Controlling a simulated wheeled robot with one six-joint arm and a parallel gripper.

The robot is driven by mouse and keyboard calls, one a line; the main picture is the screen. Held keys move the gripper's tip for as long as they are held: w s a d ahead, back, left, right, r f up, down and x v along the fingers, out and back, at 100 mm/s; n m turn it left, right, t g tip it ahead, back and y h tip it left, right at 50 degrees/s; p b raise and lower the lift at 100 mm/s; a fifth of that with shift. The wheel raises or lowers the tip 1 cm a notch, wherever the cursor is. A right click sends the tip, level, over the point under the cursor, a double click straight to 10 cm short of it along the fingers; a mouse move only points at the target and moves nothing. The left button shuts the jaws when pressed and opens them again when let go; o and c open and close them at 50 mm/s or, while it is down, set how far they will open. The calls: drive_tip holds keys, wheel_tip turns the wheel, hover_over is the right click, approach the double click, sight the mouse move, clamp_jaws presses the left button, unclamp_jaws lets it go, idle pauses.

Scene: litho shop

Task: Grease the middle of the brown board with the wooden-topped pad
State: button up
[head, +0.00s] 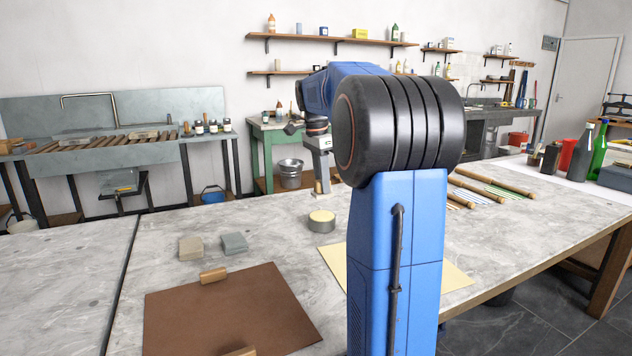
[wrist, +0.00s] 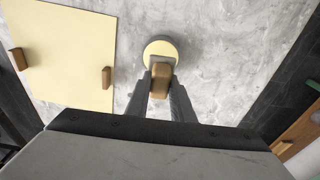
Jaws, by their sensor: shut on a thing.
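The wooden-topped pad (wrist: 161,83) is between the fingers of my gripper (wrist: 160,90), which is shut on it; a little of its grey lower part shows past the wood. In the head view my gripper (head: 321,180) points down just behind a round grey tin (head: 321,225) with a pale yellow top. In the wrist view the pad overlaps the near part of this tin (wrist: 160,43); I cannot tell whether they touch. The brown board (head: 225,316) lies flat at the front left, with small wooden blocks at its far edge (head: 213,275) and near edge (head: 240,351).
A beige block (head: 190,248) and a grey block (head: 234,243) lie behind the board. A cream sheet (head: 335,263) with wooden blocks (wrist: 106,77) is partly hidden by my arm. Bottles (head: 598,147) stand at the right. The marble table is clear around the tin.

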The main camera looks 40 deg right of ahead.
sight(322, 197)
drive_tip(key=shift+f, duration=2.65)
drive_tip(key=shift+f, duration=0.6)
drive_tip(key=shift+r, duration=0.15)
drive_tip(key=shift+r, duration=3.4)
